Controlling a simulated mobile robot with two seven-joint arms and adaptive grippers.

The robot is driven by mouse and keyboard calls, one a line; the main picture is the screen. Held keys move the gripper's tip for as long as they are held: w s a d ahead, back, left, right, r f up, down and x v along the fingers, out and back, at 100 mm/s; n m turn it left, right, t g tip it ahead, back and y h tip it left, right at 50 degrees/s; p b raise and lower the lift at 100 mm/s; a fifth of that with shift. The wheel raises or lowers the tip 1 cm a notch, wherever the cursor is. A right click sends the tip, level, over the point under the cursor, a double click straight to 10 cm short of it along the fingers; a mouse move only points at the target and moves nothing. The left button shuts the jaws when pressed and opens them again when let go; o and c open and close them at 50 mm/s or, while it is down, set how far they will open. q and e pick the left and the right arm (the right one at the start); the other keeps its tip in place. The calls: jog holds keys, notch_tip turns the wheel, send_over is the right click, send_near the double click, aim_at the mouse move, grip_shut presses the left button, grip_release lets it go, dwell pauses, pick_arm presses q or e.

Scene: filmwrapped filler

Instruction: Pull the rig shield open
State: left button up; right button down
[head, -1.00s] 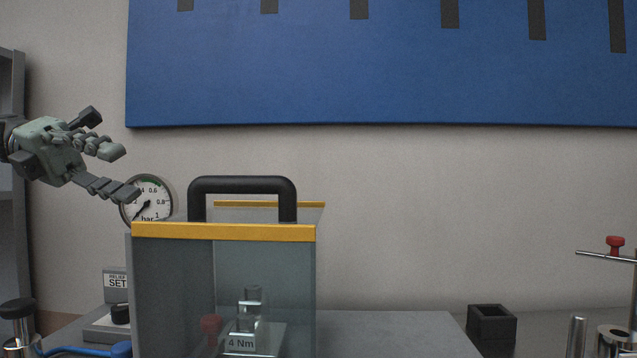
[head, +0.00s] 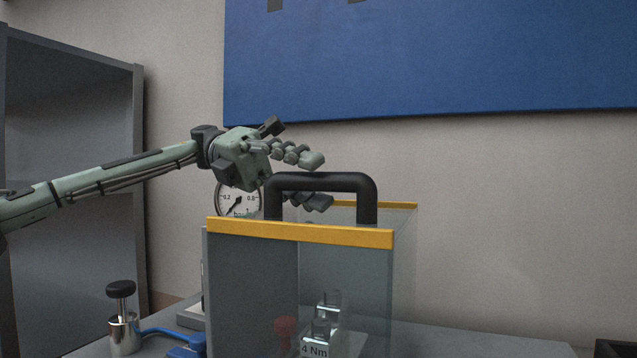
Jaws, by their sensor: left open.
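The rig shield (head: 345,265) is a clear box-like cover with a yellow front top edge (head: 300,232) and a black handle (head: 367,200) standing up from its top. My left gripper (head: 318,182) comes in from the left at the handle, open. Its upper fingers show just above the handle's top bar, and its lower finger shows through the handle's opening, partly hidden behind the left post. The bar lies between them in the picture; I cannot tell whether they touch it. My right gripper is not in view.
Under the shield are a red knob (head: 285,327) and a metal fixture (head: 328,315) with a "4 Nm" label. A pressure gauge (head: 238,202) stands behind. A black-topped metal post (head: 122,305) and blue part (head: 187,346) sit at left. Grey shelving (head: 75,130) stands far left.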

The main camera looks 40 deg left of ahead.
pick_arm(q)
jog(key=shift+x, duration=0.95)
jog(key=shift+c, duration=0.6)
grip_shut()
